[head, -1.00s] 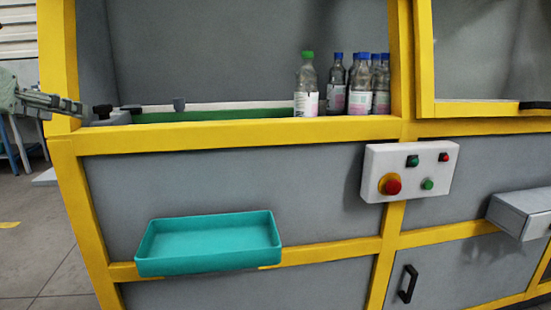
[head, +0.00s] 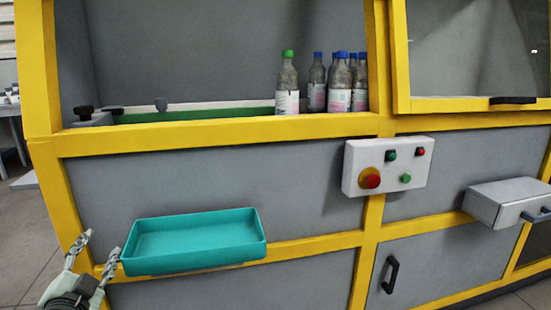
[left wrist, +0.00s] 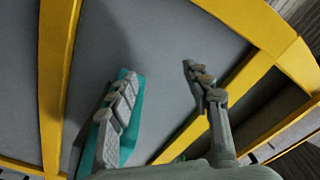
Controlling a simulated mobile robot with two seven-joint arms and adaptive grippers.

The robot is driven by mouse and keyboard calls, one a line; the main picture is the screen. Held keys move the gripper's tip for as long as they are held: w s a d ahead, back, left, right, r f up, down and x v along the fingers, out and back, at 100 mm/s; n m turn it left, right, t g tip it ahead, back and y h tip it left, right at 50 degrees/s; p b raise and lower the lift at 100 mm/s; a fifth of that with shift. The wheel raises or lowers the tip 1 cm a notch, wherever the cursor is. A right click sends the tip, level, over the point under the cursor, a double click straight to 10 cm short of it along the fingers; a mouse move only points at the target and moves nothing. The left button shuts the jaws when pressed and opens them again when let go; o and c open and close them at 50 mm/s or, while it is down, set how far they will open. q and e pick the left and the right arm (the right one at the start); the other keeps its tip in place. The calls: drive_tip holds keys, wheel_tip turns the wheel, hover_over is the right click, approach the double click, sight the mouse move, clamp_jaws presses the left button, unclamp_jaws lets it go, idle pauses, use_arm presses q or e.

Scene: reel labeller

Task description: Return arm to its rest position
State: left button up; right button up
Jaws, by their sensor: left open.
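My left gripper (head: 94,258) is at the lower left of the head view, in front of the machine's yellow frame and just left of the teal tray. Its two fingers are spread apart with nothing between them. In the left wrist view the open fingers (left wrist: 160,88) point toward the grey panel, and the left finger overlaps the teal tray (left wrist: 128,140) in the picture. I cannot tell whether it touches the tray. My right gripper is not in view.
The teal tray (head: 262,243) on the machine front is empty. Several bottles (head: 341,88), one green-capped (head: 288,84), stand inside the opening. A control box (head: 388,166) and a grey drawer box (head: 510,203) stick out from the front. Floor (head: 25,240) is clear at left.

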use_arm(q)
drive_tip(key=s+d+f+n+g, duration=0.15)
drive_tip(key=s+f+g, duration=0.35)
drive_tip(key=f, duration=0.7)
drive_tip(key=s+f+n+g, duration=0.3)
drive_tip(key=s+f, duration=0.3)
drive_tip(key=f, duration=0.5)
drive_tip(key=s+d+f+g+h, duration=0.1)
drive_tip(key=s+d+f+g, duration=0.2)
drive_tip(key=s+f, duration=0.3)
drive_tip(key=s+d+f+n+g+h, duration=0.1)
drive_tip(key=s+d+f+g, duration=0.2)
drive_tip(key=s+d+f, duration=0.2)
drive_tip(key=s+f, duration=0.2)
drive_tip(key=s, duration=0.2)
drive_tip(key=shift+s+d+g, duration=0.25)
drive_tip(key=shift+d+g, duration=0.15)
drive_tip(key=shift+r+n, duration=0.1)
drive_tip(key=shift+n, duration=0.15)
